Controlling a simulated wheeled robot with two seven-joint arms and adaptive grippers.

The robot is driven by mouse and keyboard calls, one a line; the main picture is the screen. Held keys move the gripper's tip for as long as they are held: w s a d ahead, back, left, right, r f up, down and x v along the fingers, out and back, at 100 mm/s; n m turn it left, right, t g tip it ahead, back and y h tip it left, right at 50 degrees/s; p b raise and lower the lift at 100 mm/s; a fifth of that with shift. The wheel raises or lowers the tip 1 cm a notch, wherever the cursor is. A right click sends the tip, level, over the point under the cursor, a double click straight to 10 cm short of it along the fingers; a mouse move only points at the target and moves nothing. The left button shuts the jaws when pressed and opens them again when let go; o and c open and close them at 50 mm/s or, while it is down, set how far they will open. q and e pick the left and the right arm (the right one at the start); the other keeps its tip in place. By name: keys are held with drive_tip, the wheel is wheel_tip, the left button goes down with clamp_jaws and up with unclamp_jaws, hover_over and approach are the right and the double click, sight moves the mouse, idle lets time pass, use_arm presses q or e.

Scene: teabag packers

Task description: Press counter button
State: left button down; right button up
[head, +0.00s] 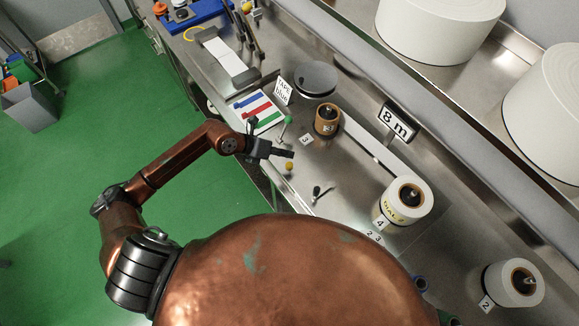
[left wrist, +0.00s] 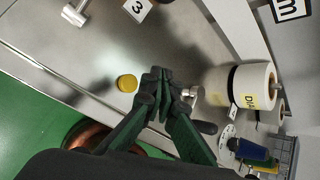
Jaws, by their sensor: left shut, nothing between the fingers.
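A small round yellow button (head: 289,165) sits on the steel counter (head: 345,180). It also shows in the left wrist view (left wrist: 127,83), just left of my fingertips. My left gripper (head: 291,154) is shut and empty, its fingertips close beside the button in the head view. In the left wrist view the fingers of my left gripper (left wrist: 157,76) point past the button and do not cover it. I cannot tell how high they are above the counter. My right gripper is not in view.
A small lever (head: 318,193) stands right of the button. A green-knobbed lever (head: 288,119) and a brown roll (head: 327,121) stand behind. A white roll marked DIAL (head: 404,201) stands farther right. A striped card (head: 258,108) lies near the edge.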

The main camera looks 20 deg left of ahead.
sight(287, 165)
use_arm(q)
wheel_tip(287, 165, down, 4)
drive_tip(key=shift+f+b, duration=0.1)
drive_tip(key=shift+b, duration=1.05)
drive_tip(key=shift+f, duration=0.1)
idle(0.4)
drive_tip(key=shift+f, duration=0.3)
drive_tip(key=shift+f+b, duration=0.5)
drive_tip(key=shift+f, duration=0.05)
idle(0.7)
drive_tip(key=shift+r, duration=0.15)
drive_tip(key=shift+r+p, duration=0.75)
drive_tip(key=shift+r, duration=0.1)
